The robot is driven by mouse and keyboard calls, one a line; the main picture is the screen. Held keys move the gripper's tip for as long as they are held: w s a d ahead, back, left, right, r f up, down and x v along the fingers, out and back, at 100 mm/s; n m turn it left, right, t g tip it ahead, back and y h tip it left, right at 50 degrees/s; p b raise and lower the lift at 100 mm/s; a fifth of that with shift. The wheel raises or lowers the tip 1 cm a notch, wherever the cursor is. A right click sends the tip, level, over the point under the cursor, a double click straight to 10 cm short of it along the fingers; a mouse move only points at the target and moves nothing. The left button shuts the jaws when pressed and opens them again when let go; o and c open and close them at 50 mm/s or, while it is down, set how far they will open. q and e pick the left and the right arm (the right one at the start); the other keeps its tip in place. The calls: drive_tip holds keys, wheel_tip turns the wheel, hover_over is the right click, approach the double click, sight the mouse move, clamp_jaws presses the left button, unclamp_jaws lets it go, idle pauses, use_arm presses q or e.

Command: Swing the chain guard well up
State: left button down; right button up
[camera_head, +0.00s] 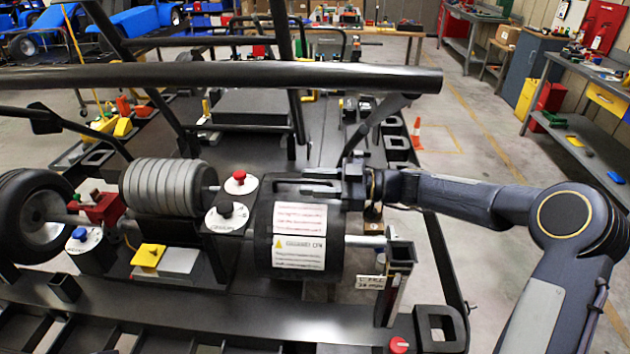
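The chain guard (262,236) looks to be the black rounded cover with white warning labels, at the middle of the head view. It sits down around the axle, next to the grey finned cylinder. A dark bar or handle (305,187) runs along its top. My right gripper (338,189) reaches in from the right and is at the right end of the guard's top, at or touching that bar. My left gripper is not in view.
A thick black frame tube (230,77) crosses above the guard. A silver axle (366,241) and an upright bracket (399,262) stand to its right. Knobs, including a red one (239,175), sit on the left. A tyre (35,215) is at far left.

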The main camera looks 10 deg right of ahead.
clamp_jaws()
drive_tip(key=shift+w+b, duration=0.25)
drive_tip(key=shift+b, duration=0.15)
drive_tip(key=shift+w+d+r+m+b, duration=0.25)
drive_tip(key=shift+w+r+m+b, duration=0.45)
drive_tip(key=shift+w+r+b, duration=0.15)
drive_tip(key=w+r+m+p, duration=0.1)
drive_tip(key=w, duration=0.1)
drive_tip(key=w+r+m, duration=0.1)
drive_tip(key=w+r, duration=0.1)
drive_tip(key=shift+d+p, duration=0.4)
drive_tip(key=shift+w+d+r+m, duration=0.1)
drive_tip(key=shift+w+m, duration=0.3)
drive_tip(key=shift+w, duration=0.1)
